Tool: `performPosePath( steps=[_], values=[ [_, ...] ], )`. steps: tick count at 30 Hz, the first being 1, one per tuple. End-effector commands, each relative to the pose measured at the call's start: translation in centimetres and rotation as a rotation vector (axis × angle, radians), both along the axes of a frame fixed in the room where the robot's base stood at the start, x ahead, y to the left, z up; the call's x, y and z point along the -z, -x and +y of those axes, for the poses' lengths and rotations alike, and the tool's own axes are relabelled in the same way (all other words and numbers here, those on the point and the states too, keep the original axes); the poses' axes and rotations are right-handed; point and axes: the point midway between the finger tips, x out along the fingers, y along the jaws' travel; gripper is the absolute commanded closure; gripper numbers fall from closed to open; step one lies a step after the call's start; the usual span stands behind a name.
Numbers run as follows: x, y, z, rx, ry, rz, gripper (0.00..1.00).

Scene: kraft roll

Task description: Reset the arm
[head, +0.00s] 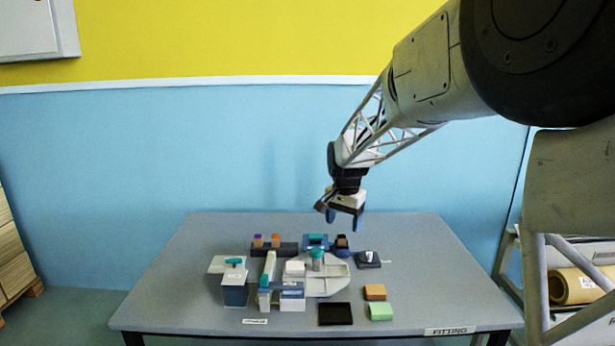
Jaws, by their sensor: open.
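My gripper (343,218) hangs above the back half of the grey table (190,290), at the end of my arm coming in from the upper right. Its fingers point down and are apart, with nothing between them. It is clear of the objects below it. The arm is bent, reaching down and left from the top right corner.
Several boxes and fixtures stand mid-table, including a blue-and-white box (234,290) and a pale curved tray (330,285). A black square (335,314), an orange block (375,292) and a green block (381,312) lie in front. The table's left and right sides are clear.

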Motion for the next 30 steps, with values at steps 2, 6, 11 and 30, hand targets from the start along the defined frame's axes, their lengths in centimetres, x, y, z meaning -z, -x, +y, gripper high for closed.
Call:
performPosePath(
  steps=[2,6,11,30],
  values=[
    [-1.2,2.2,-0.7,-0.023,0.001,-0.011,0.28],
    [-2.6,5.8,-1.8,-0.067,0.005,-0.024,0.28],
    [-3.9,10.0,-2.9,-0.117,0.01,-0.039,0.28],
    [-5.5,27.4,-6.5,-0.319,0.043,-0.098,0.28]
  ],
)
